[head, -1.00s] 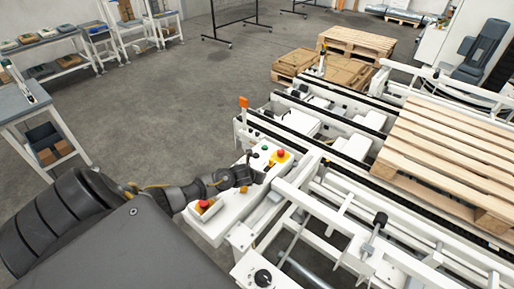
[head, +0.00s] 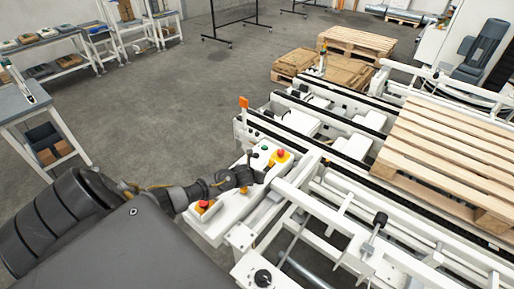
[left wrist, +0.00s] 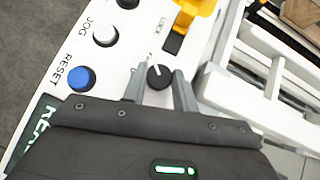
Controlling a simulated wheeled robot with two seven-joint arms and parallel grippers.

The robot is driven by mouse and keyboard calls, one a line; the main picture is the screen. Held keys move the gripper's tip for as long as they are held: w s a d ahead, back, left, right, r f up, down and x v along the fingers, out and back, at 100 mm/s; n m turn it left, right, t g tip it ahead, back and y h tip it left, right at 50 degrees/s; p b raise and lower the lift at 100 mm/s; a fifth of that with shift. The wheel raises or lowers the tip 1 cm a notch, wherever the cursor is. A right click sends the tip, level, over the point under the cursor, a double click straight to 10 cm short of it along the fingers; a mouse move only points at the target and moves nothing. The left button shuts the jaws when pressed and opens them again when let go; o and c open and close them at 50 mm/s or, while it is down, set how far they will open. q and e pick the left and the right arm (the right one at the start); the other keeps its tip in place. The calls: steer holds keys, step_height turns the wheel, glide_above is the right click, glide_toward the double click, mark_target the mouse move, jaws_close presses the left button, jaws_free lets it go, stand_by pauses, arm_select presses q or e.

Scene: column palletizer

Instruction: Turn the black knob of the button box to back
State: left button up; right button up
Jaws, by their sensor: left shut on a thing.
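The button box (head: 228,212) is a long white box on the near left side of the conveyor frame. Its black knob (left wrist: 159,76) has a white mark, which points up and slightly left in the left wrist view. My left gripper (left wrist: 159,90) is shut on the knob, with one grey finger on each side of it. In the head view my left gripper (head: 262,177) is low over the box, and its dark body hides the knob there. My right gripper is not in view.
A blue RESET button (left wrist: 80,78) and a white JOG button (left wrist: 105,34) lie left of the knob. A yellow part (left wrist: 194,8) is above it. A red emergency stop (head: 281,153) stands beyond my gripper. The white conveyor frame (head: 300,182) borders the box on the right.

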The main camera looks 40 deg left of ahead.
arm_select(q)
steer(key=n+y, duration=0.2)
steer(key=n, duration=0.1)
steer(key=shift+w+d+g, duration=0.15)
steer(key=shift+g, duration=0.25)
steer(key=n+g+y, duration=0.1)
steer(key=n, duration=0.1)
steer(key=n+g+y, duration=0.1)
steer(key=shift+w+d+r+n+p, duration=0.1)
steer(key=shift+d+n+p, duration=0.05)
steer(key=shift+n+p, duration=0.25)
steer(key=n+g+y, duration=0.2)
steer(key=n, duration=0.1)
steer(key=shift+w+d+n, duration=0.1)
steer(key=shift+w+n, duration=0.05)
steer(key=shift+n, duration=0.25)
steer(key=shift+w+f+n+g+b, duration=0.1)
steer(key=shift+n+g+b, duration=0.1)
steer(key=shift+n+g, duration=0.25)
steer(key=shift+f+n+g+b, duration=0.1)
steer(key=shift+n+g+b, duration=0.05)
steer(key=shift+n+g, duration=0.3)
steer(key=shift+n+g+y+b, duration=0.3)
steer(key=shift+n+g+b, duration=0.25)
steer(key=shift+n, duration=0.25)
steer(key=shift+w+n+g+b, duration=0.15)
steer(key=shift+n+g+b, duration=1.45)
steer(key=shift+n, duration=0.3)
